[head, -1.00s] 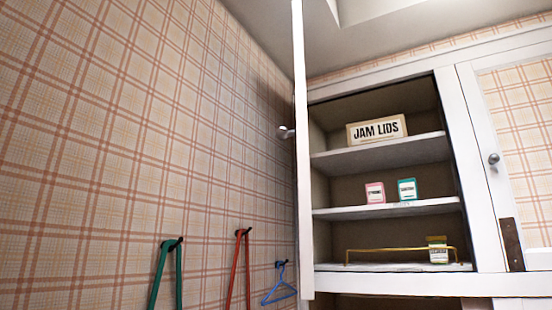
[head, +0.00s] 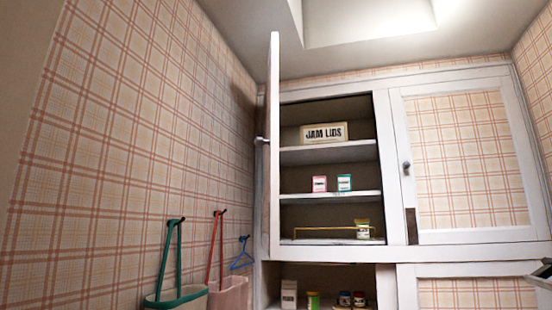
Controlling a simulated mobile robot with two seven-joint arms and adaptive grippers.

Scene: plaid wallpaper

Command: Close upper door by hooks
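The upper cabinet door (head: 274,150) stands open on the left of the upper cupboard, seen nearly edge-on, with a small knob (head: 261,140) on its left face. The upper cupboard (head: 330,152) is open and shows its shelves. Dark hooks (head: 221,212) on the left wall hold a green-strapped bag (head: 178,298), a red-strapped bag (head: 229,293) and a blue hanger (head: 242,258). My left gripper is not in view. A dark and pale piece at the right edge looks like part of my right gripper (head: 541,274); its fingers cannot be made out.
The shelves hold a JAM LIDS sign (head: 324,132), a pink box (head: 319,184), a teal box (head: 344,182) and a jar (head: 362,229) behind a brass rail. A closed upper door (head: 465,160) is to the right. A lower open compartment holds several jars and boxes.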

